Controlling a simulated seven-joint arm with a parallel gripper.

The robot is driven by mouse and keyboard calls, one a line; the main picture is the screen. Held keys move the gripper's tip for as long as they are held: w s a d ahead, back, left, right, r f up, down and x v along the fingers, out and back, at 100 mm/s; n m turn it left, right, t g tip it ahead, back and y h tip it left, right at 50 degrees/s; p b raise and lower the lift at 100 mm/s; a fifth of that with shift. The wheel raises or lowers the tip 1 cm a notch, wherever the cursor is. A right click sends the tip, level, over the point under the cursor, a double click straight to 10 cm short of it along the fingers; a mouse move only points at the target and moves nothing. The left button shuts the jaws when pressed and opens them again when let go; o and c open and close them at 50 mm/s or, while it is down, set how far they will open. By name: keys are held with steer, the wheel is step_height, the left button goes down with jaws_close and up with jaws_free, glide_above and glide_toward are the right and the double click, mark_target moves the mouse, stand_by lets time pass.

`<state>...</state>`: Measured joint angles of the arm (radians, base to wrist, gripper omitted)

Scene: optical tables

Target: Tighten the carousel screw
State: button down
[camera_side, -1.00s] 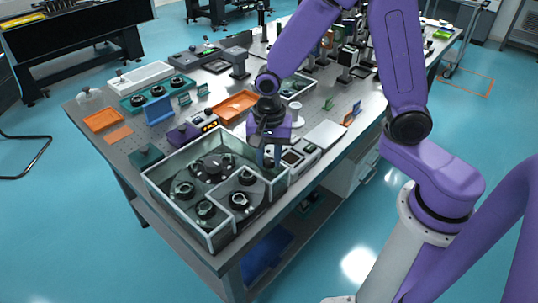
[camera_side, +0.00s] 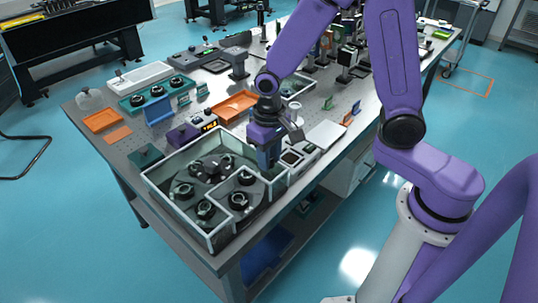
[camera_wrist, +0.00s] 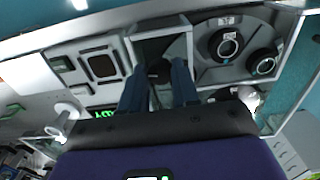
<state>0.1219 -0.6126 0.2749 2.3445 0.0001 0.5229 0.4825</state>
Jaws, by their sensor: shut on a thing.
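The carousel (camera_side: 212,170) is a dark round plate with several ringed black mounts inside a clear-walled box (camera_side: 215,236) at the near end of the table. Part of it shows in the wrist view (camera_wrist: 204,72), with two ringed mounts to the right. My gripper (camera_side: 266,162) points down at the box's right corner, in a small walled-off bay. In the wrist view its two blue fingers (camera_wrist: 159,76) reach into this bay. They are shut on a small dark thing (camera_wrist: 158,71) between them, likely the carousel screw; its shape is mostly hidden.
The box's clear walls stand close around my gripper. To its right are small panels with square windows (camera_side: 291,157), a white spool (camera_side: 296,112) and a pale flat plate (camera_side: 326,134). A purple device (camera_side: 183,135) and an orange tray (camera_side: 235,106) sit behind the box.

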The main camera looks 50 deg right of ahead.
steer(key=n, duration=0.4)
steer(key=shift+n, duration=0.4)
steer(key=n, duration=0.9)
steer(key=shift+w, duration=0.1)
steer(key=shift+n, duration=2.1)
steer(key=c, duration=0.8)
jaws_free()
step_height(320, 180, up, 18)
steer(key=shift+f, duration=0.25)
